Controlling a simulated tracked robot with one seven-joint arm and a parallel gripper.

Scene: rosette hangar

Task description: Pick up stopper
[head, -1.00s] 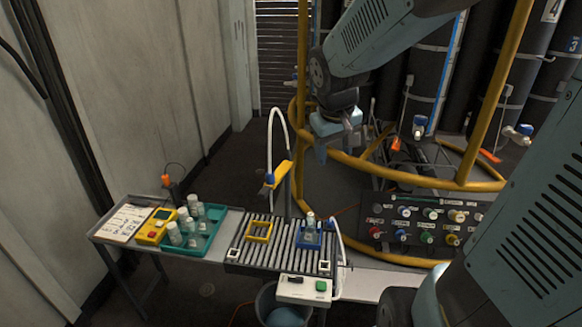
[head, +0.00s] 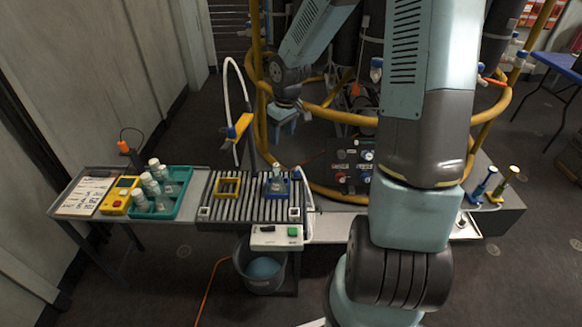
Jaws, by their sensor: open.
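A small clear bottle (head: 277,184) stands upright in a blue square holder (head: 286,192) on the roller bench. A pale top (head: 276,168) shows on its neck; it is too small to tell whether this is the stopper. Several bottles with whitish caps (head: 154,162) stand in a teal tray (head: 185,187) to the left. My gripper (head: 279,130) hangs above and behind the blue holder, apart from it. It is open, and I see nothing between its fingers.
A yellow square frame (head: 228,187) lies on the rollers (head: 251,212). A yellow dispenser head (head: 240,125) with a white hose rises behind them. A control box (head: 276,236) is at the front, above a bucket (head: 243,276). A yellow rail (head: 340,117) stands behind my gripper.

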